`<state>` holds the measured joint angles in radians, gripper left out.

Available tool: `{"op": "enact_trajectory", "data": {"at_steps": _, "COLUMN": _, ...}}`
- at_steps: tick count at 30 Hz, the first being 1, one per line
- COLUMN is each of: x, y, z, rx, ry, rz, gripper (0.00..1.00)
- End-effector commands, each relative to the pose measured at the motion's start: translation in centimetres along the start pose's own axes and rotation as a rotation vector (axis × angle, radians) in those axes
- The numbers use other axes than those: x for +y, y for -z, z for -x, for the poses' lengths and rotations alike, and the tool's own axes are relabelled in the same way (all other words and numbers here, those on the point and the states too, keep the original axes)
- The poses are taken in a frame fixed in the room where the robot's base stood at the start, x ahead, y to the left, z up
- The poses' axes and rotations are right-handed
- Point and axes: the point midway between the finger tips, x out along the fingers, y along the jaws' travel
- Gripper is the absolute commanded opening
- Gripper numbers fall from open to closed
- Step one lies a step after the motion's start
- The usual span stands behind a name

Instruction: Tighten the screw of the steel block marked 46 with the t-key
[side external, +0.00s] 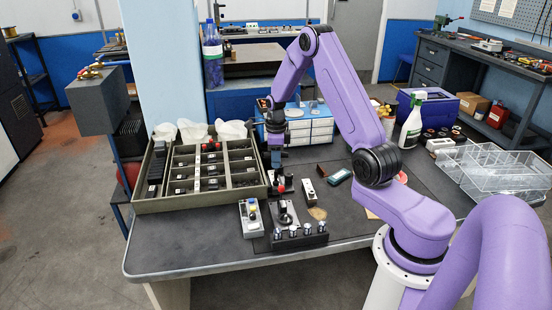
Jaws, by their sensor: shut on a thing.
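My gripper (277,162) points down over the dark mat, just right of the compartment tray. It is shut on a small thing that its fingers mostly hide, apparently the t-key. Directly below is a small dark piece with red on it (281,186); I cannot tell whether the held thing touches it. A pale steel block with a dark spot (308,190) stands to the right. No number 46 can be read at this size.
The compartment tray (158,208) with dark and white-marked pieces fills the left. A black rack with several steel knobs (298,241) sits in front. Blue drawers (321,131) stand behind. A spray bottle (412,122) and a clear organizer (498,172) are at right. The mat's right part is mostly clear.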

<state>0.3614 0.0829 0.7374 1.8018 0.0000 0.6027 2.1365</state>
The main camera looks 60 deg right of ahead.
Motion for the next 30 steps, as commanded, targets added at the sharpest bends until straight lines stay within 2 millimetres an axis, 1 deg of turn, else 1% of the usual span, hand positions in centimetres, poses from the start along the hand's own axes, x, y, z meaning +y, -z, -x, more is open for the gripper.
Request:
{"op": "enact_trajectory", "data": {"at_steps": 11, "x": 0.0, "y": 0.0, "z": -0.1, "rx": 0.0, "ry": 0.0, "rz": 0.0, "gripper": 0.0}}
{"op": "enact_trajectory", "data": {"at_steps": 30, "x": 0.0, "y": 0.0, "z": -1.2, "rx": 0.0, "ry": 0.0, "rz": 0.0, "gripper": 0.0}}
